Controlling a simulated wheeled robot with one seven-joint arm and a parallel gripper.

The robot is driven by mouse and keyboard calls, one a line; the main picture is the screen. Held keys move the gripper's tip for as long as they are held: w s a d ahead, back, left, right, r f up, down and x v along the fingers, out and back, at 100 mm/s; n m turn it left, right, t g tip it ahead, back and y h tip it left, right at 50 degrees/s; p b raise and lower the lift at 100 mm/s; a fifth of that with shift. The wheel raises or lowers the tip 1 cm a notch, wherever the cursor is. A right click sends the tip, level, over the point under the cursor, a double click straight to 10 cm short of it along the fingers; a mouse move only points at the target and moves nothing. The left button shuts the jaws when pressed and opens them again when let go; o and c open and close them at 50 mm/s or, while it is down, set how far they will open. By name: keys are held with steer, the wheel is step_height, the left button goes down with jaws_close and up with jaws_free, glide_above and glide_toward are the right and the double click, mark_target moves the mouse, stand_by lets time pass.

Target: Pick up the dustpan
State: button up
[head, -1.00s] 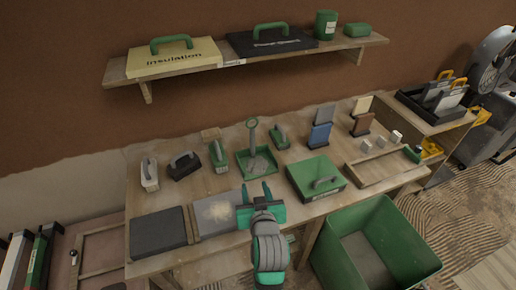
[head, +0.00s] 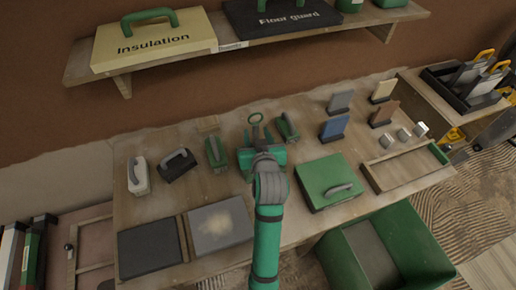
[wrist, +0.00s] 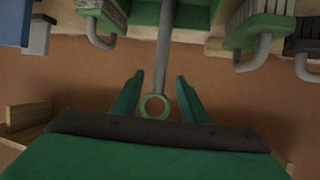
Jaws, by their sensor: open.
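The green dustpan (head: 244,160) stands at the back middle of the workbench, with a grey upright handle that ends in a ring (head: 255,118). My gripper (head: 263,152) is over it and hides most of the pan. In the wrist view the fingers of my gripper (wrist: 160,84) are spread open, one on each side of the dustpan's grey handle (wrist: 164,60). The green ring (wrist: 155,107) shows between them, nearer the palm. I see a gap on both sides of the handle.
Green-backed brushes (head: 215,153) (head: 287,128) stand close on both sides of the dustpan. A green case (head: 326,182) lies to the right, and dark and grey boards (head: 150,247) lie in front. A shelf (head: 245,50) hangs on the wall above. A green bin (head: 400,250) stands at front right.

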mark_target(257, 131)
steer(key=x, duration=0.3)
steer(key=shift+r, duration=0.1)
steer(key=shift+w+d+f, duration=0.15)
steer(key=shift+w+f, duration=0.05)
steer(key=shift+w, duration=0.35)
steer(key=x, duration=0.3)
steer(key=shift+w+a+f, duration=0.1)
steer(key=shift+w+a, duration=0.2)
steer(key=shift+w, duration=0.05)
steer(key=shift+d, duration=0.15)
jaws_close()
